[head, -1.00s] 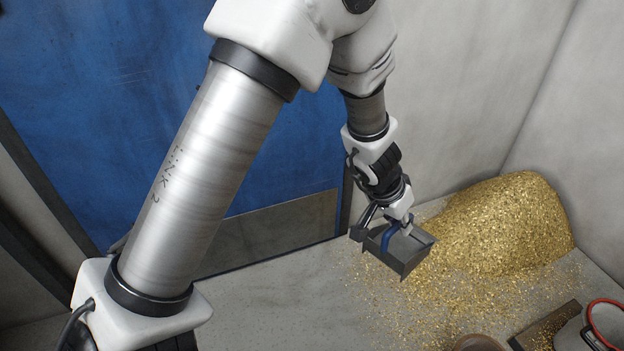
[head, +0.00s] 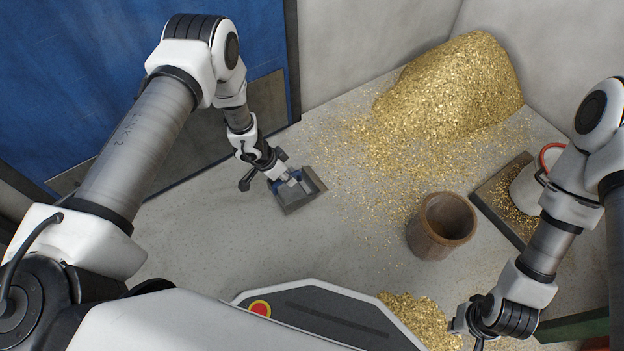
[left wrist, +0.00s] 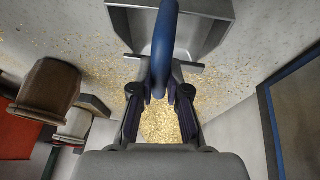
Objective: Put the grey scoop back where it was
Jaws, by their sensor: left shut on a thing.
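The grey scoop (head: 313,187) is at or just above the floor, left of the big heap of brass chips, near the blue door. My left gripper (head: 287,179) is shut on its blue handle. The left wrist view shows the scoop's pan (left wrist: 205,22) and the handle (left wrist: 163,50) running between the fingers (left wrist: 160,100). I cannot tell whether the scoop touches the floor. The pan looks empty. My right gripper (head: 475,335) is at the bottom right of the head view, and its fingers are mostly hidden.
The heap of brass chips (head: 455,90) lies against the walls, with chips scattered before it. A brown pot (head: 428,236) stands right of the scoop. Beyond it are a dark tray (head: 500,188) and a white, red-rimmed bucket (head: 526,188). The floor left of the scoop (head: 215,225) is clear.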

